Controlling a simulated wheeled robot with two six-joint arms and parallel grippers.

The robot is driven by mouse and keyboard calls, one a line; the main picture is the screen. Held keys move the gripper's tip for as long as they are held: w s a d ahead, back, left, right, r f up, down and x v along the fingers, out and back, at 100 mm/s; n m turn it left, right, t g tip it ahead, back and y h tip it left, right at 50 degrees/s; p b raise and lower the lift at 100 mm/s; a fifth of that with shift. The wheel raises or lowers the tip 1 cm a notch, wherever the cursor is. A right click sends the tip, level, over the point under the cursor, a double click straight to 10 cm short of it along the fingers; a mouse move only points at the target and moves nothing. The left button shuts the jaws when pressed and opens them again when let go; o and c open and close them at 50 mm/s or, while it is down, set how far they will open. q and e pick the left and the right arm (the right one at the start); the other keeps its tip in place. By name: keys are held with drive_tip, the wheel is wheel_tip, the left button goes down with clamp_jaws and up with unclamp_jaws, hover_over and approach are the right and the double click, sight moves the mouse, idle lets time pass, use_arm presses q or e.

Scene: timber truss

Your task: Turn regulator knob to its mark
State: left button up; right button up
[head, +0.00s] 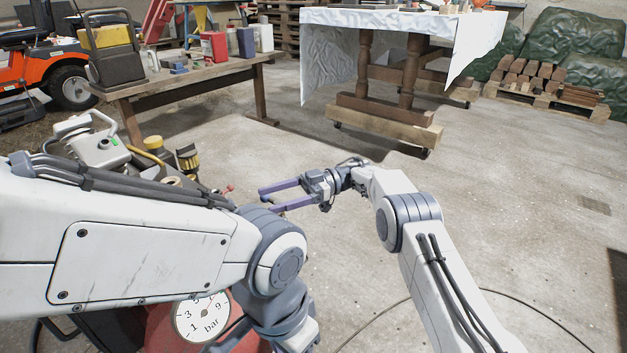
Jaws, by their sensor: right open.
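A round white pressure gauge (201,316) marked "bar" shows at the lower left, on a red tank (165,330). My left arm lies across the picture in front of the machine and hides much of it. I cannot clearly make out the regulator knob or its mark. A black and yellow part (187,158) stands behind my left arm; I cannot tell if it is the knob. My right gripper (267,199) is open and empty, its two purple fingers pointing left, right of the machine. A small red-tipped lever (229,188) is left of its fingertips. My left gripper is out of view.
A wooden bench (190,85) with cans and a black and yellow canister (112,52) stands at the back left. A sheet-covered timber table (390,110) on castors stands at the back. A dark cable (490,291) lies on the floor. The concrete floor at right is mostly clear.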

drive_tip(key=s+d+r+p, duration=0.3)
drive_tip(key=d+r+p, duration=0.2)
drive_tip(key=d, duration=0.5)
drive_tip(key=shift+s+d+r, duration=0.15)
drive_tip(key=shift+s+r, duration=0.25)
drive_tip(key=shift+r, duration=0.15)
